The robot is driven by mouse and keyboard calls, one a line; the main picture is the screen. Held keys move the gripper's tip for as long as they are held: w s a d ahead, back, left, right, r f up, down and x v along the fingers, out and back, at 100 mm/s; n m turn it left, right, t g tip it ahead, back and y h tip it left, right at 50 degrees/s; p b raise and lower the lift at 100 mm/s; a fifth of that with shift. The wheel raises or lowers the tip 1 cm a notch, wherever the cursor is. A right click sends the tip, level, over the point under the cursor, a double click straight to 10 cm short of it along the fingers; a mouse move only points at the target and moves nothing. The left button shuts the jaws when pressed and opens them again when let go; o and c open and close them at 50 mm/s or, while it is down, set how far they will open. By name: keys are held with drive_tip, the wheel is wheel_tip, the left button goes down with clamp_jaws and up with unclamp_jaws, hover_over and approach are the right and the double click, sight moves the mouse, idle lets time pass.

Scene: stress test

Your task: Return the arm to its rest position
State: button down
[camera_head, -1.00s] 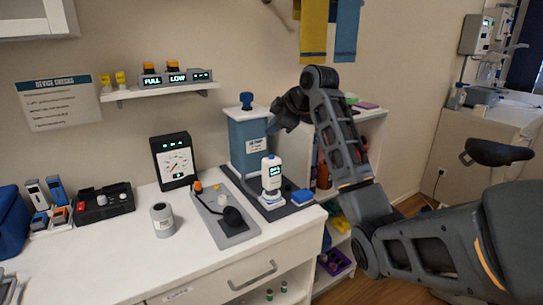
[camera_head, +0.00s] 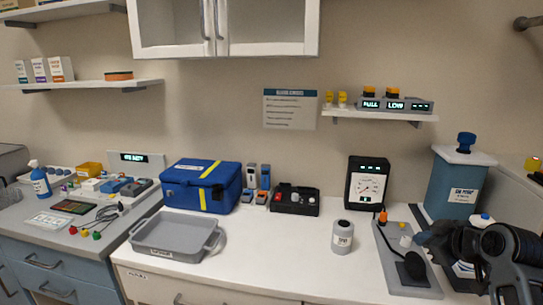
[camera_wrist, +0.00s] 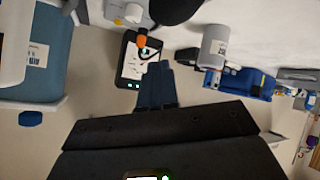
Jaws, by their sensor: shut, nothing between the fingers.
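My arm shows at the right edge in the head view, dark grey and folded, in front of the blue-grey bin. My gripper (camera_head: 428,238) points left over the counter's right end, near the grey tray with the black knob. In the wrist view my gripper (camera_wrist: 155,72) has its two dark fingers together with nothing between them. The fingertips overlap the black gauge (camera_wrist: 132,58) in that picture; the distance cannot be told. Part of the white bottle behind my arm is hidden.
The blue-grey bin (camera_head: 455,185) stands close beside my arm. The grey tray (camera_head: 405,262), a grey canister (camera_head: 342,237) and the gauge box (camera_head: 367,182) stand on the white counter. The blue case (camera_head: 200,185) and grey basin (camera_head: 175,237) are further left. The counter's front middle is clear.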

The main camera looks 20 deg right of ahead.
drive_tip(key=s+a+f+m+t, duration=0.1)
drive_tip(key=s+a+f, duration=0.35)
drive_tip(key=a, duration=0.35)
drive_tip(key=s+a+f+m, duration=0.1)
drive_tip(key=s+a+f, duration=0.2)
drive_tip(key=s+a, duration=0.3)
drive_tip(key=s+a+f+m+t, duration=0.1)
drive_tip(key=s+a+f, duration=0.3)
drive_tip(key=a, duration=0.5)
drive_tip(key=s+a+r+y, duration=0.1)
drive_tip(key=s+a+r, duration=0.1)
drive_tip(key=s, duration=0.6)
drive_tip(key=s+a+r+t, duration=0.1)
drive_tip(key=s+a+r, duration=0.2)
drive_tip(key=s+r, duration=0.2)
drive_tip(key=s+a+r+y, duration=0.1)
drive_tip(key=s+a+r, duration=0.1)
drive_tip(key=s, duration=0.9)
drive_tip(key=shift+a+r+n+t+y, duration=0.3)
drive_tip(key=shift+a+r+t, duration=0.1)
drive_tip(key=shift+r, duration=0.5)
